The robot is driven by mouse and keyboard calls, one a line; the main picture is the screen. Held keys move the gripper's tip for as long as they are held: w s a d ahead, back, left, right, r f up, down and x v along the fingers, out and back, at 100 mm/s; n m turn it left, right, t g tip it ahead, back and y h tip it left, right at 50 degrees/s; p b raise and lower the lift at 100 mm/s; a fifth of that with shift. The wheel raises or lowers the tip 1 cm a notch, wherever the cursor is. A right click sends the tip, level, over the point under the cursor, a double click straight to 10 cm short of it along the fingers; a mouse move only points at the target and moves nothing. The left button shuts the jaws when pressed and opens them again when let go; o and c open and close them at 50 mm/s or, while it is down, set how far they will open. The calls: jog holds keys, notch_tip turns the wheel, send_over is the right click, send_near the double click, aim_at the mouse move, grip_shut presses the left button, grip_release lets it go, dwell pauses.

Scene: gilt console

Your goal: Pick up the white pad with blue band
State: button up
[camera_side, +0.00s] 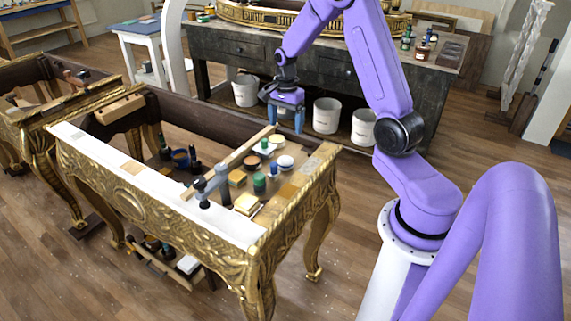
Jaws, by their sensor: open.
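A small round white pad (285,161) with a dark bluish edge lies inside the gilt console (291,205), toward its right end; it looks like the white pad with blue band, though the band is too small to see clearly. My gripper (285,124) hangs above the console's back right edge, fingers pointing down. It is open, with nothing between its fingers. In the picture it is above the pad and apart from it.
Near the pad are a green-capped jar (259,182), a brown round tin (251,161) and a yellow block (237,178). A dark workbench (225,47) stands behind.

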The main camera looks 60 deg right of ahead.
send_over(286, 159)
jog(key=f, duration=0.9)
jog(key=shift+s+a, duration=0.25)
jog(key=shift+a, duration=0.05)
jog(key=shift+w+d+f, duration=0.1)
jog(key=shift+w+f, duration=0.05)
jog(key=shift+f, duration=1.4)
jog(key=shift+w+d+f, duration=0.1)
jog(key=shift+f, duration=1.4)
jog(key=c, duration=1.1)
